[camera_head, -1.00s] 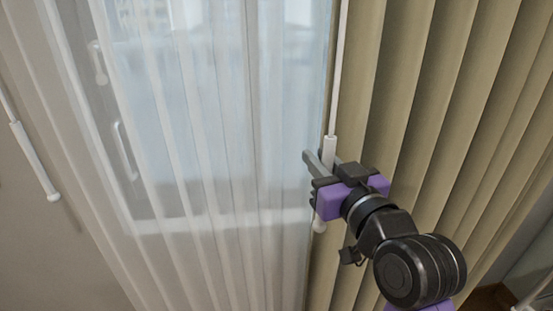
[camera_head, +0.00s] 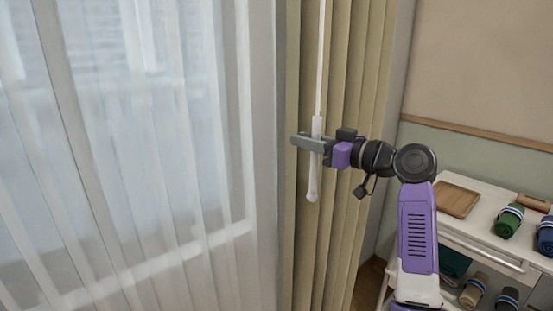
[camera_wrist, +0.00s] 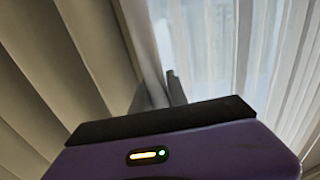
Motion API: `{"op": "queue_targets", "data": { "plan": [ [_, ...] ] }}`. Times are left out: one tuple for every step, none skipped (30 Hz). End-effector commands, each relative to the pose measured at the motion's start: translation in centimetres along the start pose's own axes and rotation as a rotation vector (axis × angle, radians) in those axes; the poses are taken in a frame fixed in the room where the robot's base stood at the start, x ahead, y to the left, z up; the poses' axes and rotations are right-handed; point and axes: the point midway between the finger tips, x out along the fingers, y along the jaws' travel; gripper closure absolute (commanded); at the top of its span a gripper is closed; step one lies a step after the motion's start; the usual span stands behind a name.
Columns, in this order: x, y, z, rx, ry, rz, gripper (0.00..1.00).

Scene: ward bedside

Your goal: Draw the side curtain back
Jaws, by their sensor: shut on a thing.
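The beige side curtain (camera_head: 336,75) hangs in narrow, bunched folds right of the window in the head view. It also fills the left of the wrist view (camera_wrist: 50,70). A white draw wand (camera_head: 313,185) hangs along its left edge, with a thicker handle at the bottom. My gripper (camera_head: 312,143) is shut on the wand's handle, near its top. The wand's lower tip shows below the fingers. In the wrist view the wand (camera_wrist: 148,50) runs up between my fingers (camera_wrist: 160,92).
A sheer white curtain (camera_head: 130,150) covers the window on the left. At right a white cart (camera_head: 470,215) holds a wooden tray (camera_head: 456,199) and rolled towels, including a green one (camera_head: 509,220). The wall (camera_head: 480,60) stands behind it.

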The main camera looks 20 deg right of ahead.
Motion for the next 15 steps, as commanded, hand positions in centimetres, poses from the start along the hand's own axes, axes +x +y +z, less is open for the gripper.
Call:
{"op": "queue_targets", "data": {
  "plan": [
    [-0.2, 1.2, 0.2, 0.000, 0.000, 0.003, 1.00],
    [-0.3, 1.7, 0.2, 0.000, -0.001, 0.002, 1.00],
    [-0.4, 2.2, 0.2, 0.001, -0.001, 0.001, 1.00],
    [-0.5, 2.6, 0.2, 0.001, -0.001, 0.000, 1.00],
    [-0.5, 3.0, 0.2, 0.001, -0.001, 0.000, 1.00],
    [-0.6, 3.4, 0.1, 0.000, -0.001, 0.001, 1.00],
    [-0.6, 3.6, 0.1, 0.000, -0.001, 0.001, 1.00],
    [-0.7, 3.8, 0.1, 0.000, -0.001, 0.000, 1.00],
    [-0.7, 4.0, 0.1, 0.001, -0.001, 0.000, 1.00],
    [-0.7, 4.2, 0.1, 0.001, -0.001, 0.000, 1.00],
    [-0.7, 4.3, 0.1, 0.001, -0.001, -0.001, 1.00],
    [-0.7, 4.4, 0.1, 0.001, -0.001, -0.001, 1.00],
    [-0.7, 4.4, 0.0, 0.001, -0.001, 0.000, 1.00],
    [-0.8, 4.5, 0.0, 0.001, -0.001, 0.000, 1.00],
    [-0.8, 4.5, 0.0, 0.001, -0.001, 0.001, 1.00]
  ]
}}
